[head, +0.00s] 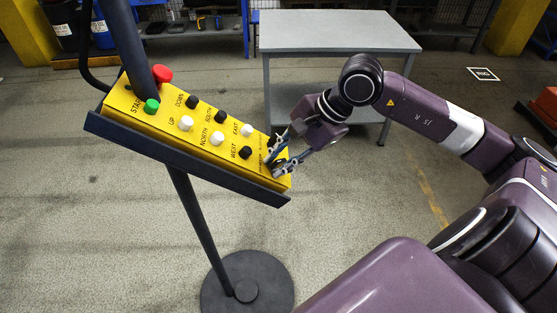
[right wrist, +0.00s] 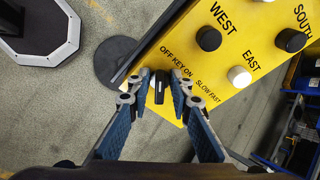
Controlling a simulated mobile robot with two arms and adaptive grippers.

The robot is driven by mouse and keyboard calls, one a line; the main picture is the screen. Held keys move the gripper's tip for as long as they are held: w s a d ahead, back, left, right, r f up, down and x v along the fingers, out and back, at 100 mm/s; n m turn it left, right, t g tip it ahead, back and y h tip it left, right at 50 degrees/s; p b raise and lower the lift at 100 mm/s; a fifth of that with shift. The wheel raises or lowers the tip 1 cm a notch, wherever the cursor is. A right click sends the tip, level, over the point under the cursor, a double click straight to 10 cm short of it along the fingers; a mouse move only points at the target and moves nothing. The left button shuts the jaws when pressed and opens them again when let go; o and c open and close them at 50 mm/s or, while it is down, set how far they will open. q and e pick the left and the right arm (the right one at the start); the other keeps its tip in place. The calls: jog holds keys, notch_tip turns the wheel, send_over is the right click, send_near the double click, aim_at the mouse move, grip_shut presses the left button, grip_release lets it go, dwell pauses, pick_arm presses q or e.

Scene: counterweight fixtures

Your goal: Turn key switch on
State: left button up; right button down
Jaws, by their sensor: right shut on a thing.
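The yellow control panel (head: 190,128) sits tilted on a dark stand and has several buttons. In the right wrist view, the panel (right wrist: 225,85) carries a black key switch (right wrist: 158,88) near its end, by the printed words "OFF KEY ON". My right gripper (head: 274,158) is at the right end of the panel. In the right wrist view its fingertips (right wrist: 158,80) are on either side of the key switch, shut on it. The key looks roughly in line with the fingers; whether it stands at off or on, I cannot tell. My left gripper is not in view.
Black and white direction buttons (head: 217,139) lie close beside the key. A red stop button (head: 162,74) and a green button (head: 151,106) are at the far end. A grey table (head: 335,32) stands behind my right arm. The stand's round base (head: 265,285) is on open floor.

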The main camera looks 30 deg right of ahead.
jog(key=shift+m, duration=0.3)
jog(key=shift+w+m+b, duration=0.2)
jog(key=shift+m+b, duration=0.65)
jog(key=shift+m, duration=0.35)
jog(key=m+g+b, duration=0.1)
jog(key=m, duration=0.3)
jog(key=shift+w+d, duration=0.1)
jog(key=shift+w, duration=0.05)
jog(key=m, duration=0.2)
jog(key=m+b, duration=0.1)
jog(key=m, duration=0.1)
jog(key=shift+w+d+g+y, duration=0.15)
jog(key=shift+g+y, duration=0.15)
jog(key=shift+w+d+m+y, duration=0.1)
jog(key=shift+m+y, duration=0.2)
jog(key=shift+m, duration=1.8)
jog(key=c, duration=2)
grip_release()
jog(key=shift+c, duration=0.2)
